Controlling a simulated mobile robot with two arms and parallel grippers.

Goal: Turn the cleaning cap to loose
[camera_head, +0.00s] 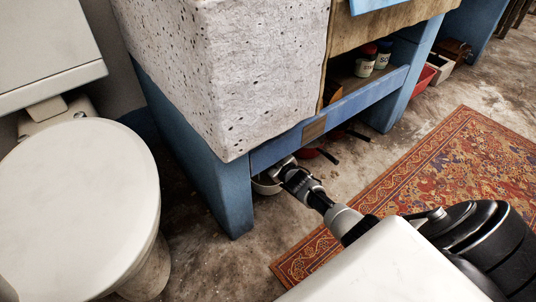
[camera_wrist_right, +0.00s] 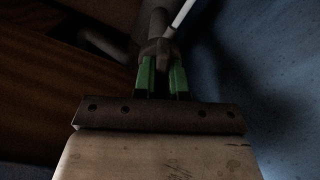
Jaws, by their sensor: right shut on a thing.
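My right arm reaches in from the right in the head view, and my right gripper (camera_head: 284,167) is under the front edge of the stone washtrough (camera_head: 232,75). In the dark right wrist view, the two green fingers of my right gripper (camera_wrist_right: 162,75) point up at a grey-brown fitting, which looks like the cleaning cap (camera_wrist_right: 158,47). The fingers are shut on it. The cap's marking and turn angle cannot be read. In the head view the cap is hidden under the trough. My left gripper is not in view.
A white toilet (camera_head: 80,210) is at the left. A patterned rug (camera_head: 440,165) lies at the right. Jars (camera_head: 366,62) stand on the shelf.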

